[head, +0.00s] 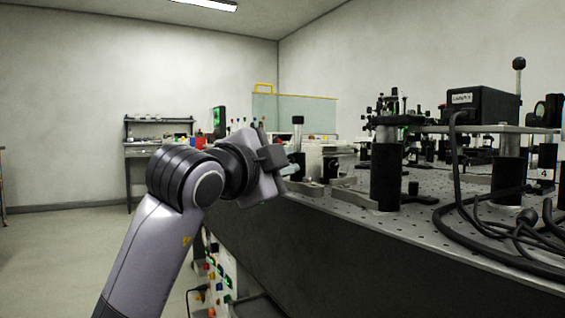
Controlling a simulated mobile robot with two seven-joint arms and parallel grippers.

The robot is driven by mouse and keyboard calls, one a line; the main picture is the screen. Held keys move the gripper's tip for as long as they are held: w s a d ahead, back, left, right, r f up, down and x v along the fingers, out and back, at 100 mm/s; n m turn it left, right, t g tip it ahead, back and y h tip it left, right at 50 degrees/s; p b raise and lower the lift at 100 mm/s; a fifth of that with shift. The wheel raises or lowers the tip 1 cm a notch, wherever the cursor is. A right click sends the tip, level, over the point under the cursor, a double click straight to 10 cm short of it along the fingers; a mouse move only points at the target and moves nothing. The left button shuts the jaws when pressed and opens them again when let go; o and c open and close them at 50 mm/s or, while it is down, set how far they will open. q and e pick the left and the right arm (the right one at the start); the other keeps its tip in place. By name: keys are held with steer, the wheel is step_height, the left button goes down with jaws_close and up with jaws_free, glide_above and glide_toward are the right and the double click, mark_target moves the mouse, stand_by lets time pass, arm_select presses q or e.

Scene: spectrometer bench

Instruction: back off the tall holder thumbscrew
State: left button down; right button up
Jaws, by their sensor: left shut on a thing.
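My left gripper (287,160) reaches in from the left at the near left edge of the optical bench. Its fingertips are at the side of a tall dark post holder (298,166), which stands upright with a post (298,135) rising from it. The gripper is shut on the small thumbscrew at the holder's side. The fingers and wrist hide the thumbscrew, so its turn cannot be seen. My right gripper is out of view.
The perforated bench top (405,222) carries a thick black post (387,177) and a raised plate with a black box (482,104). Black cables (500,240) loop over the right side. A shelf unit (158,130) stands at the back wall. Open floor (70,250) lies to the left.

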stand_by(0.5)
arm_select(q)
steer(key=c, duration=1.1)
jaws_free()
steer(key=p+v, duration=0.1)
steer(key=v, duration=0.6)
steer(key=shift+a, duration=0.15)
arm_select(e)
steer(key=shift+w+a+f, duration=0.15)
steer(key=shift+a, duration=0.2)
